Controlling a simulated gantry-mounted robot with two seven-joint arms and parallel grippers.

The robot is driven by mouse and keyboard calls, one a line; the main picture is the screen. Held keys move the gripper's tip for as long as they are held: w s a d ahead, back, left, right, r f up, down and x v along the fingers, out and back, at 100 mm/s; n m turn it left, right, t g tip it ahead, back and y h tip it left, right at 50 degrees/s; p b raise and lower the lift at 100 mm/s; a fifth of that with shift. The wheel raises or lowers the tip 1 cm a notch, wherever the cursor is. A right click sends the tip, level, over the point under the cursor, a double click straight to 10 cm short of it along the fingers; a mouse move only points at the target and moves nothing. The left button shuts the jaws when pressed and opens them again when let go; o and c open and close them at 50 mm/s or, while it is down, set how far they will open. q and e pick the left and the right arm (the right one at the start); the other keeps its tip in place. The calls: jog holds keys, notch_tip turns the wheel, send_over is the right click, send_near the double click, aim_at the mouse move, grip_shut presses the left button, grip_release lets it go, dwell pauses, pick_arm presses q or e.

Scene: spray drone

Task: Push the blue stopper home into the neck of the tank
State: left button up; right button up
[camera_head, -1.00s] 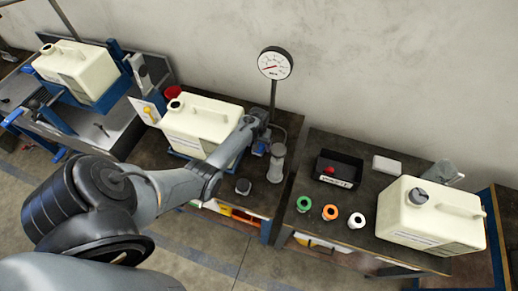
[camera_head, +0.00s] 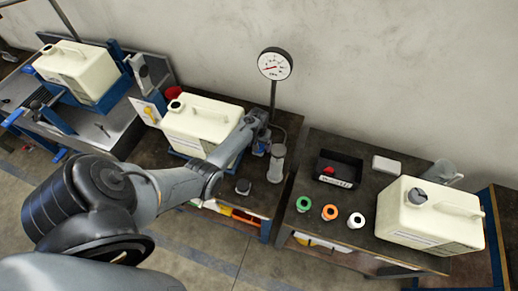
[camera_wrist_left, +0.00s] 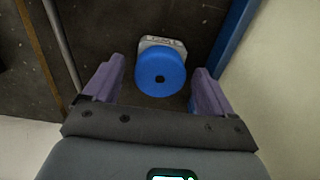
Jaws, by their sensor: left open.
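My left gripper (camera_wrist_left: 158,70) is open, with one finger on each side of the stopper and a gap to both. In the head view my left gripper (camera_head: 260,146) is at the right end of the middle cream tank (camera_head: 195,122), and a bit of blue shows beneath it. My right gripper is not in view.
A clear cylinder (camera_head: 277,165) and a gauge (camera_head: 275,64) on a post stand close to my left gripper. A dark cap (camera_head: 243,186) lies in front. The right bench holds green (camera_head: 304,204), orange and white rings, a black bin (camera_head: 338,169) and another tank (camera_head: 430,214).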

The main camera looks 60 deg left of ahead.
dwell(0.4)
pick_arm(q)
jog(key=c, duration=1.4)
jog(key=shift+c, duration=0.2)
jog(key=shift+r, duration=0.15)
jog(key=shift+r+p, duration=2.9)
jog(key=shift+p, duration=0.55)
